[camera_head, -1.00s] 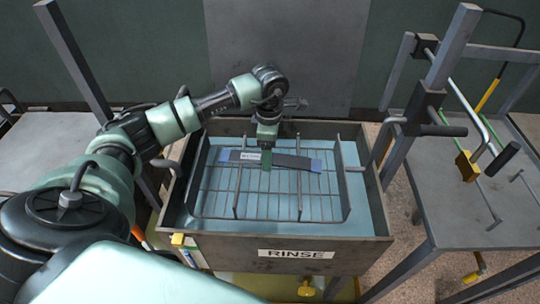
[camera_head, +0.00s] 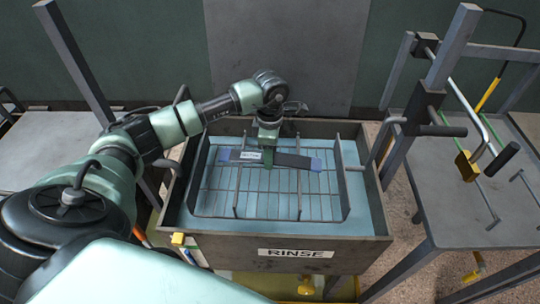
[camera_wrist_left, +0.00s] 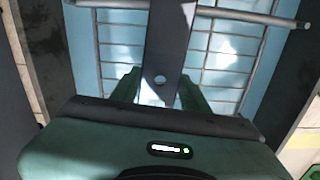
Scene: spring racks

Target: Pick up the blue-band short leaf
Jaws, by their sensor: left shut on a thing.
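The short leaf (camera_head: 290,160) is a dark flat strip with blue bands at its ends and a white label near its left end. It lies across the wire rack in the rinse tank. My left gripper (camera_head: 268,162) reaches down from above and is shut on the leaf near its middle. In the left wrist view the leaf (camera_wrist_left: 165,45) runs between the two green fingers (camera_wrist_left: 160,90), with a small hole near them. The fingers hide part of the leaf's middle. I cannot tell whether the leaf is clear of the rack. My right gripper is not in view.
The rinse tank (camera_head: 215,245) has raised walls around the wire rack (camera_head: 320,205), which has upright dividers. A grey table (camera_head: 455,205) with a metal frame and levers stands at the right. Another grey table (camera_head: 50,150) is at the left.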

